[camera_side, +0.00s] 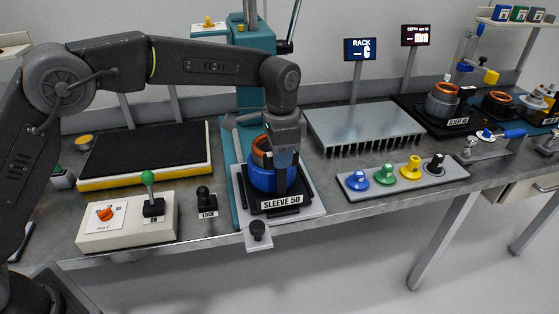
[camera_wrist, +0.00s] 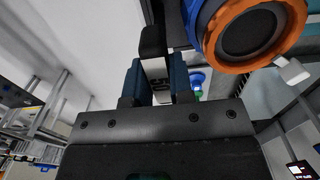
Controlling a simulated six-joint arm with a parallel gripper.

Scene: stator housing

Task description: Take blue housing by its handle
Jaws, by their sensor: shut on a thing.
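The blue housing (camera_side: 262,180) stands upright on the black seat marked SLEEVE 50 (camera_side: 281,202), with an orange ring in its top. In the wrist view its blue wall (camera_wrist: 195,25) and orange ring (camera_wrist: 217,50) show at the upper right. My gripper (camera_side: 284,168) points down at the housing's near side. In the wrist view its two fingers (camera_wrist: 156,85) are shut on the dark upright handle (camera_wrist: 153,42), beside the housing body. A pale strip with "50" shows between the fingers. The lower part of the grip is hidden in the side view.
A tall teal press column (camera_side: 256,65) stands behind the housing. A finned grey plate (camera_side: 365,122) and a strip of coloured knobs (camera_side: 402,176) lie to the right. A control box with a green-topped lever (camera_side: 148,178) and a LOCK knob (camera_side: 207,196) stand to the left.

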